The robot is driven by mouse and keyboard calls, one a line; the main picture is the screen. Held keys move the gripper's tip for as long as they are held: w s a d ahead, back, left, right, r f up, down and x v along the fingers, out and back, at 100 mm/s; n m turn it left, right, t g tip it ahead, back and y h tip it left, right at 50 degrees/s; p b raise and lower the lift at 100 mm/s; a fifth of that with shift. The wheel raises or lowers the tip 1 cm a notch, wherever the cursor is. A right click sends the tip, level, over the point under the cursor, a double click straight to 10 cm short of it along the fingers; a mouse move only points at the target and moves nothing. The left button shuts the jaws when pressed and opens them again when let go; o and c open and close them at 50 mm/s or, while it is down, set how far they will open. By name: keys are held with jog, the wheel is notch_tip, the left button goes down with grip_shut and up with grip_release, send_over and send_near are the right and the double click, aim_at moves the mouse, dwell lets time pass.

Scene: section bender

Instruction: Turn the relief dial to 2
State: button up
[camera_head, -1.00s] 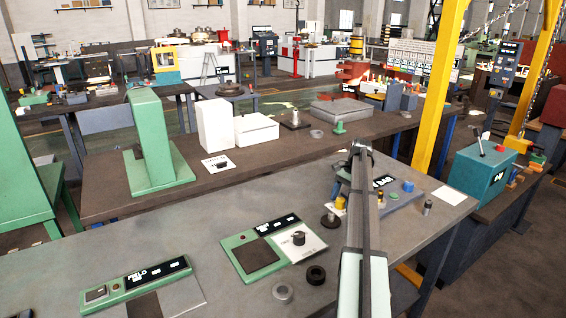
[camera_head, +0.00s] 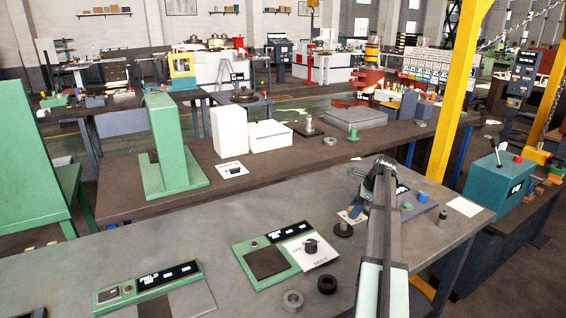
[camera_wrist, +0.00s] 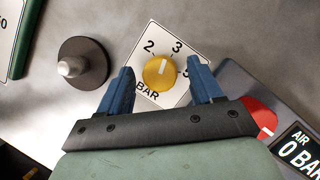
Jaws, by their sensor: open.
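The relief dial is a yellow knob (camera_wrist: 160,73) on a white plate (camera_wrist: 143,86) with the marks 2 and 3, another mark partly covered at right, and BAR. Its white pointer line faces up in the wrist view, roughly between 2 and 3. My gripper (camera_wrist: 160,67) is open, with blue fingers to the left and right of the knob, apparently clear of it. Whether the fingertips are level with the knob I cannot tell. In the head view my gripper (camera_head: 382,172) is over the bench's right part, and the arm hides much of the dial area.
A dark disc with a pale metal post (camera_wrist: 70,67) stands left of the plate. A red knob (camera_wrist: 262,117) and an AIR 0 BAR display (camera_wrist: 300,150) lie at right. On the bench, a green panel (camera_head: 268,262) has a black knob (camera_head: 311,246); two rings lie before it.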

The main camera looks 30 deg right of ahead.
jog(key=m, duration=0.1)
jog(key=m+h, duration=0.1)
jog(key=shift+s+a+m+t, duration=0.15)
jog(key=shift+m+t, duration=0.15)
jog(key=shift+m, duration=0.1)
jog(key=v, duration=1.4)
jog(key=w+a+r+n+t, duration=0.2)
jog(key=w+a+n+t, duration=0.4)
jog(key=w+a, duration=1.6)
jog(key=w+n, duration=0.3)
jog(key=n, duration=0.2)
jog(key=shift+a+r, duration=0.15)
jog(key=shift+r, duration=0.2)
